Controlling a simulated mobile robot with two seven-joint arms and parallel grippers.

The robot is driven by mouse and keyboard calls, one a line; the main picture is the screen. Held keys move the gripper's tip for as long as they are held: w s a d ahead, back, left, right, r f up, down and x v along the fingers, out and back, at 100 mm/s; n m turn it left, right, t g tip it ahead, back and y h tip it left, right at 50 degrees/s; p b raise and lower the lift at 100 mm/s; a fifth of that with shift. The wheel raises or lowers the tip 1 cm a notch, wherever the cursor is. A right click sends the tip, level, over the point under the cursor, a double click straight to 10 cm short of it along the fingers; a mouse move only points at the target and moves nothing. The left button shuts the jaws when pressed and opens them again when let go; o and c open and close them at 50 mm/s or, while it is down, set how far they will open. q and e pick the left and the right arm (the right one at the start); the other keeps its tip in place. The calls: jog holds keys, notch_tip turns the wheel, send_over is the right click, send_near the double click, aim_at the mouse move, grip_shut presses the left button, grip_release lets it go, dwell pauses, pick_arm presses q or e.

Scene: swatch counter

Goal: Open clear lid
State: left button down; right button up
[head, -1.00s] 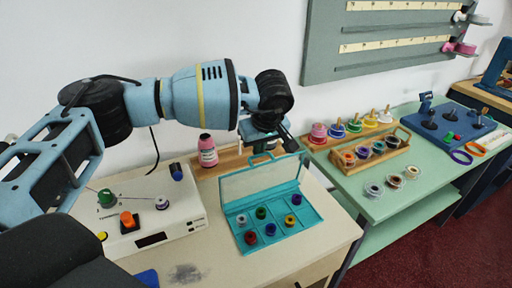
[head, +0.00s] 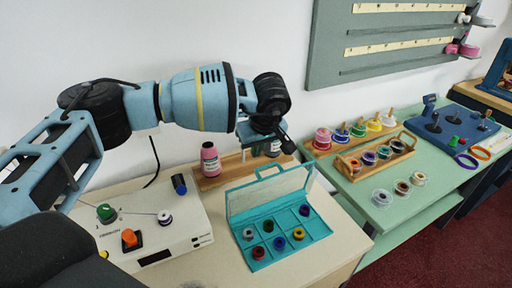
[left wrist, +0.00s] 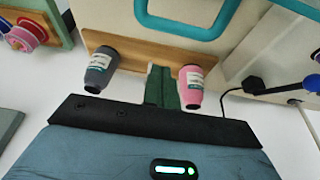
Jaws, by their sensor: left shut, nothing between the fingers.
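The teal compartment box (head: 262,262) stands on the cream table with several coloured spools in it. Its clear lid (head: 268,192) with a teal frame stands up, tilted back on the far side of the box. The lid's teal handle (head: 270,168) is at its top edge; a teal loop also shows at the top of the left wrist view (left wrist: 190,30). My left gripper (head: 260,150) is shut and empty, just behind and above the handle, apart from it. Its closed fingers (left wrist: 162,88) show in the left wrist view. My right gripper is not in view.
A pink bottle (head: 210,158) and a grey bottle (left wrist: 101,67) stand on a wooden board (head: 228,168) on either side of my left fingers. A white machine with knobs (head: 160,235) is left of the box. A green table (head: 412,205) with spools is at right.

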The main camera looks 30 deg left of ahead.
pick_arm(q)
jog(key=s+d+r, duration=0.1)
jog(key=r, duration=0.1)
jog(key=s+d+r, duration=0.1)
jog(key=d+r, duration=0.1)
jog(key=s+d+r, duration=0.1)
jog(key=r, duration=0.1)
jog(key=shift+s+d+r, duration=0.15)
jog(key=shift+s+r, duration=0.05)
jog(key=shift+r, duration=0.2)
jog(key=shift+s+d+r, duration=0.3)
jog(key=shift+r, duration=0.3)
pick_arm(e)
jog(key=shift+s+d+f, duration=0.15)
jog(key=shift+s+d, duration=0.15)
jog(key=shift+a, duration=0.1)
pick_arm(q)
jog(key=shift+f, duration=0.1)
